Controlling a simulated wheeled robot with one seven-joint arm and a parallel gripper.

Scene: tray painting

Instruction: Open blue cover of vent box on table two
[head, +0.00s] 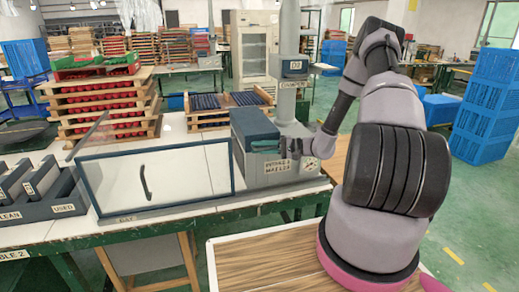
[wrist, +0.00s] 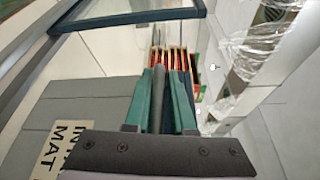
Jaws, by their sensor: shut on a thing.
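A grey box (head: 293,172) with a dark blue cover (head: 255,123) stands on the table. I take it as the vent box; its front label (head: 278,167) is only partly legible. The cover lies down on the box and looks closed. My gripper (head: 264,145) reaches in from the right at the box's front, just under the cover's front edge. In the wrist view, the teal fingers of my gripper (wrist: 160,100) are closed around a narrow grey and dark piece, apparently the cover's front lip or handle. The fingers hide most of it. The box's grey side (wrist: 75,115) fills the left.
A clear-fronted case (head: 158,175) with a blue frame and dark handle stands just left of the box. Dark bins (head: 35,195) sit farther left. Red-filled trays (head: 100,110) are stacked behind. A wooden-topped surface (head: 265,265) lies in front. A grey post (head: 290,50) rises behind the box.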

